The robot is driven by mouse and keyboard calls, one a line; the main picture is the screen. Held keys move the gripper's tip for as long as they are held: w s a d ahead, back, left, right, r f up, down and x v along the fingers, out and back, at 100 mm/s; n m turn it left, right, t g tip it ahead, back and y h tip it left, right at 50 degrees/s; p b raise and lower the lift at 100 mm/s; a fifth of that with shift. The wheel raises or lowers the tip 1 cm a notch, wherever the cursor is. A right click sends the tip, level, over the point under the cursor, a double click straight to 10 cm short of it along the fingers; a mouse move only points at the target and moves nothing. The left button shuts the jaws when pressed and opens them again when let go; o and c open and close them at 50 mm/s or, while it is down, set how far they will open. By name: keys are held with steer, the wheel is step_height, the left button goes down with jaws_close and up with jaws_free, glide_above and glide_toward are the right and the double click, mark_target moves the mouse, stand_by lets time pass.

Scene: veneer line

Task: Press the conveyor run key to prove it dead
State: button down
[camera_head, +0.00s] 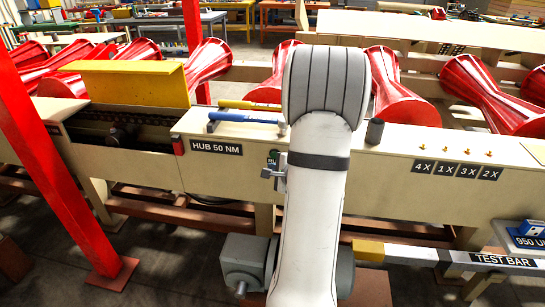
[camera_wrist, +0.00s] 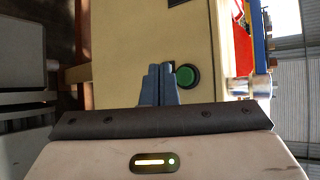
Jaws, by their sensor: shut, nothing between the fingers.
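A round green button (camera_wrist: 187,76) with a dark rim, likely the conveyor run key, is set in a cream panel (camera_wrist: 130,40) in the wrist view. My gripper (camera_wrist: 159,66) is shut and empty, its blue-grey fingers together just left of the button in that view. I cannot tell whether the fingertips touch the panel. In the head view, a small green patch (camera_head: 273,158) shows on the front of the cream conveyor frame (camera_head: 390,190), just above my gripper (camera_head: 266,173). My white arm hides much of that area.
Blue (camera_head: 247,117) and yellow-handled tools (camera_head: 245,104) lie on the frame top beside the HUB 50 NM label (camera_head: 216,145). A dark cylinder (camera_head: 375,131) stands right of my arm. Red rollers (camera_head: 395,90) lie behind. A red post (camera_head: 50,130) stands left; a test bar (camera_head: 440,257) juts at lower right.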

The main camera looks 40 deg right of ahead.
steer(key=shift+s+a, duration=0.75)
steer(key=shift+a, duration=0.1)
stand_by(0.3)
steer(key=s+a+r+n+g+h, duration=0.1)
steer(key=a+r+n+g, duration=0.25)
steer(key=a+n, duration=0.3)
steer(key=s+a+r+n+g, duration=0.2)
steer(key=a+r+n, duration=0.25)
steer(key=a, duration=0.25)
steer(key=s+a+r+n+g+y, duration=0.2)
steer(key=s+a+n+g+y, duration=0.1)
steer(key=s+a+n, duration=0.9)
steer(key=s+a+g, duration=0.1)
steer(key=s+a, duration=0.1)
steer(key=a, duration=0.2)
steer(key=shift+s+a+n+g, duration=0.3)
steer(key=shift+s+a+g, duration=0.05)
steer(key=shift+a, duration=0.05)
